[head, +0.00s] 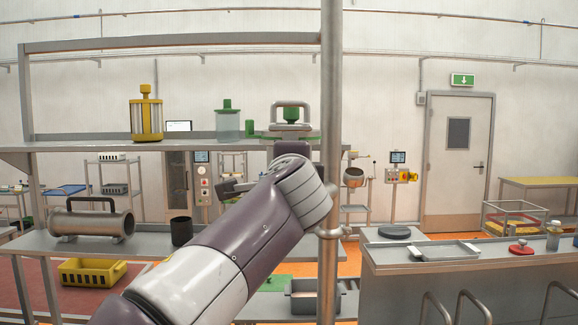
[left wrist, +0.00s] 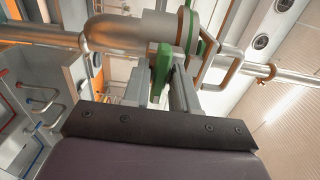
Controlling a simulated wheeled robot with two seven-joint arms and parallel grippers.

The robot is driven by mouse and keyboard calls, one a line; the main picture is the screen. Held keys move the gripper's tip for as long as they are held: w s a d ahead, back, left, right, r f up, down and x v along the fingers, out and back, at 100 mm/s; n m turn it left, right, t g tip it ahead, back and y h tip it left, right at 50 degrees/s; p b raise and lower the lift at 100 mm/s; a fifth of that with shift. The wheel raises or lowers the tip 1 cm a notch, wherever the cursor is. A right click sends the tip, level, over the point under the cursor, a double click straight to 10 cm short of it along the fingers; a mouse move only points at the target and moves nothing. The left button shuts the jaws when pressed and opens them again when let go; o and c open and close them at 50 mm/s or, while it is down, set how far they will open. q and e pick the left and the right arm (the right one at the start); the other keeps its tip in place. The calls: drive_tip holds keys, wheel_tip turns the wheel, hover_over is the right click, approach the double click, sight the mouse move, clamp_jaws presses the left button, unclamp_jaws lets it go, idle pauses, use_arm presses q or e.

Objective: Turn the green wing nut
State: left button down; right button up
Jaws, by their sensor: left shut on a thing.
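The green wing nut (head: 291,114) is on a grey fitting with a looped handle, on the upper shelf just left of the steel post in the head view. In the left wrist view the wing nut (left wrist: 162,60) shows as a green piece between the fingertips. My left gripper (left wrist: 163,75) is shut on it from below. In the head view my left arm reaches up to the fitting, and its wrist hides the fingers. My right gripper is not in view.
A steel post (head: 331,150) stands close to the right of my left arm. A yellow canister (head: 146,118) and a green-topped clear jar (head: 228,124) stand on the upper shelf (head: 60,147). In the left wrist view, a pipe runs close behind the fitting.

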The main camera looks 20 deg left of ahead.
use_arm(q)
drive_tip(key=c, duration=1.1)
unclamp_jaws()
drive_tip(key=shift+d, duration=0.1)
drive_tip(key=v, duration=1.2)
drive_tip(key=shift+s+d+p, duration=0.1)
drive_tip(key=shift+s+p, duration=0.2)
drive_tip(key=shift+s, duration=0.05)
drive_tip(key=shift+d, duration=0.1)
